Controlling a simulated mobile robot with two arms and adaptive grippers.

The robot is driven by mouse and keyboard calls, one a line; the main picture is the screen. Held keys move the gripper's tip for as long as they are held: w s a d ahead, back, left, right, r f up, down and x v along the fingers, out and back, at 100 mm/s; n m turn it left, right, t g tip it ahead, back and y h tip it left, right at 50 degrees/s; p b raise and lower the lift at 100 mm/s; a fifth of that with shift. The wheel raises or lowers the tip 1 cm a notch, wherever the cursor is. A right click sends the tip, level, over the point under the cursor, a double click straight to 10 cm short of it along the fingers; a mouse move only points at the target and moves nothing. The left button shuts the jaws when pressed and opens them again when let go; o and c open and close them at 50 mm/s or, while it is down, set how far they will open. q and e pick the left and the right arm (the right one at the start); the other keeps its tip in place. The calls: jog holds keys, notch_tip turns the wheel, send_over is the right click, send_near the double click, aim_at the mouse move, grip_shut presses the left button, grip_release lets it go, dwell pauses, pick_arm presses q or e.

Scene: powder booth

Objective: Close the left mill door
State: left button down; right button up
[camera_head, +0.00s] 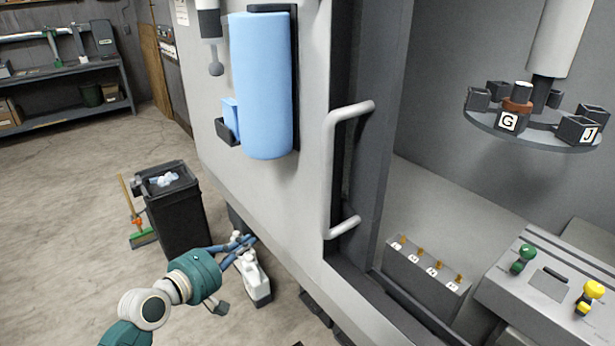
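The left mill door (310,60) is the pale panel with a dark edge at the middle of the view. A light grey vertical bar handle (329,175) is on it near that edge. To the right of the edge the mill stands open, with its interior in view. My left gripper (245,243) is low and left of the handle, apart from it, in front of the lower part of the machine. Its fingers are small and overlap the background, so their opening is unclear. No object is clearly held. My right gripper is out of view.
A blue roll (262,85) hangs on the panel. Inside are a tool carousel (535,130), a grey block with brass pegs (425,268) and a vise-like fixture (548,285). A black bin (180,220) and white jug (254,280) stand on the floor.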

pick_arm(q)
jog(key=s+d+r+m+h+p, duration=0.1)
jog(key=s+d+r+h, duration=0.15)
jog(key=r, duration=0.65)
jog(key=s+d+r+h, duration=0.2)
jog(key=s+d+r, duration=0.15)
jog(key=r, duration=0.65)
jog(key=p+x, duration=0.1)
jog(key=x, duration=0.2)
jog(key=p+x, duration=0.1)
jog(key=x, duration=0.3)
jog(key=p+x, duration=0.1)
jog(key=x, duration=0.2)
jog(key=shift+w+d+f, duration=0.25)
jog(key=shift+f, duration=0.05)
jog(key=s+p, duration=0.1)
jog(key=s+d+p, duration=0.1)
jog(key=s+p, duration=0.1)
jog(key=shift+s+d+f, duration=0.25)
jog(key=shift+d, duration=0.1)
jog(key=shift+w, duration=0.1)
